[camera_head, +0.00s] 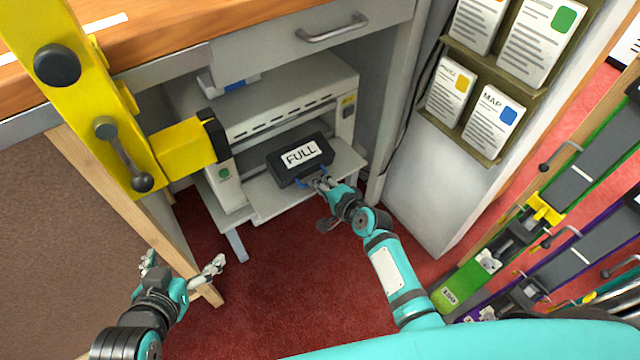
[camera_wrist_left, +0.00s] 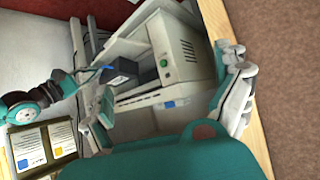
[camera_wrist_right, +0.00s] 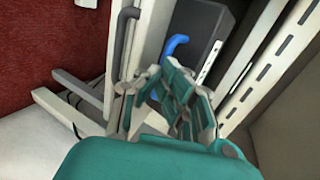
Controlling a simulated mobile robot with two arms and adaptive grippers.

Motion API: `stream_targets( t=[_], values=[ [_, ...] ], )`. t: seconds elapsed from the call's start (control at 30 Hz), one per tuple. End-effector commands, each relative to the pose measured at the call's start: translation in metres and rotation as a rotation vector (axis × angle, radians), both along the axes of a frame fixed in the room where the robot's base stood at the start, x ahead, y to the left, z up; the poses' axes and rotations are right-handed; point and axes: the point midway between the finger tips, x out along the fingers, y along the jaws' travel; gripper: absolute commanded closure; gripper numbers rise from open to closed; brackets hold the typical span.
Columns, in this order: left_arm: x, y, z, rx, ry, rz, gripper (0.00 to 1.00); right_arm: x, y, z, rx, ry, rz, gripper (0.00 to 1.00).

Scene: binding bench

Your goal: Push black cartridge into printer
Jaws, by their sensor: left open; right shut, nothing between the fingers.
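The black cartridge (camera_head: 284,168), labelled FULL, lies on the lowered front flap (camera_head: 262,207) of the pale printer (camera_head: 290,85). Its rear edge is close to the printer's opening; I cannot tell whether any of it is inside. A blue handle (camera_wrist_right: 174,47) is on its near side. My right gripper (camera_head: 319,184) is shut and empty at the cartridge's near edge, by the handle; I cannot tell whether it touches. My left gripper (camera_head: 183,262) is open and empty above the red floor. The left wrist view also shows the cartridge (camera_wrist_left: 123,72) and printer (camera_wrist_left: 173,47).
The printer stands under a drawer (camera_head: 270,45) of the bench. A yellow clamp-like fixture (camera_head: 185,148) juts out at the left, near a wooden leg (camera_head: 120,190). A leaflet rack (camera_head: 455,125) stands at the right. Red floor (camera_head: 285,270) is clear in front.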

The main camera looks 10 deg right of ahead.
Motion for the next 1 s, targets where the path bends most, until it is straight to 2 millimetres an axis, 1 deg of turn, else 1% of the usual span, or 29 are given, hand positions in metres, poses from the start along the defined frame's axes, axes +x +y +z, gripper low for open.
stream_targets(
  t=[0.27, 0.67, 1.0],
  values=[
    [-0.004, 0.001, -0.003, 0.007, 0.030, 0.001, 0.00, -0.002, -0.001, -0.001, -0.001, 0.003, 0.000, 1.00],
    [-0.016, 0.006, -0.014, 0.021, 0.100, 0.008, 0.00, -0.003, -0.001, 0.000, 0.000, 0.000, 0.000, 1.00],
    [-0.012, 0.005, -0.010, 0.015, 0.069, 0.007, 0.00, -0.003, -0.001, -0.003, 0.000, 0.000, 0.000, 1.00]
  ],
)
